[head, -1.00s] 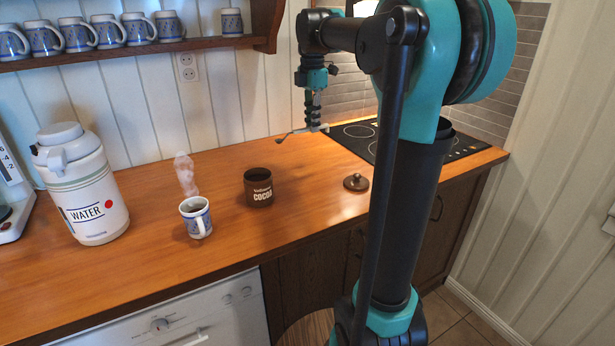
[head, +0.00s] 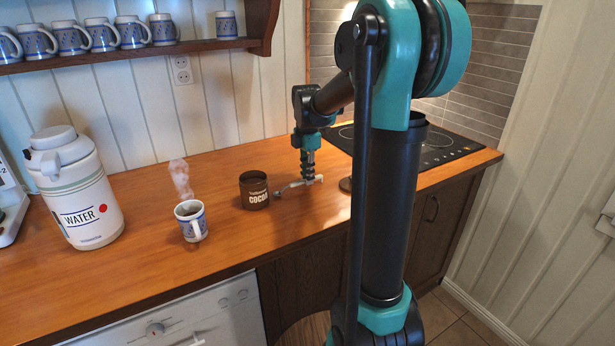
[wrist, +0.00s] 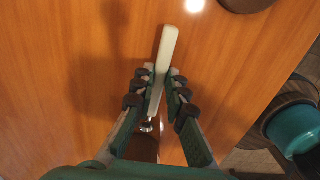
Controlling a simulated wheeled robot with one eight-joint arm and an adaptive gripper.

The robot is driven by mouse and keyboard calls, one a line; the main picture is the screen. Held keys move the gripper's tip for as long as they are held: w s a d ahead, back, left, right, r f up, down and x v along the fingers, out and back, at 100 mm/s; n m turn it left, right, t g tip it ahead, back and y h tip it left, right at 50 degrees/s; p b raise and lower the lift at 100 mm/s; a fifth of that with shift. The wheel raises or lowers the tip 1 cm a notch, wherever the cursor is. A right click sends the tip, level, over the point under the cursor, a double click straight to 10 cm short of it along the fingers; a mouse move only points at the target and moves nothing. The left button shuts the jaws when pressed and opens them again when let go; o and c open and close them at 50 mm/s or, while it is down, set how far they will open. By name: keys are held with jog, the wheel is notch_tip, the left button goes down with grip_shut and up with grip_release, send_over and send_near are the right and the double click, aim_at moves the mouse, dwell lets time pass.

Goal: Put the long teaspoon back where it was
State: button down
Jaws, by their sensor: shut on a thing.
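My gripper (head: 308,179) is shut on the long teaspoon (head: 288,187), just right of the open brown cocoa tin. The spoon lies roughly level across the jaws, its bowl end pointing left toward the tin. In the head view it looks low over the counter; I cannot tell the exact gap. In the wrist view the pale handle (wrist: 167,48) sticks out past the fingers (wrist: 159,88), and part of the far end shows small and shiny below them. The cocoa tin (head: 255,191) stands upright. No utensil tray is in view.
A steaming patterned mug (head: 191,221) stands left of the tin, and a water jug (head: 78,190) farther left. A brown lid (head: 346,184) lies right of my gripper, partly behind my arm. A black hob (head: 440,150) is at the right. Counter behind the tin is clear.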

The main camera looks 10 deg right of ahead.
jog(key=shift+f, duration=0.2)
jog(key=c, duration=1.6)
grip_release()
jog(key=shift+o, duration=0.2)
jog(key=shift+r, duration=0.15)
notch_tip(320, 180, up, 12)
jog(key=shift+s, duration=0.15)
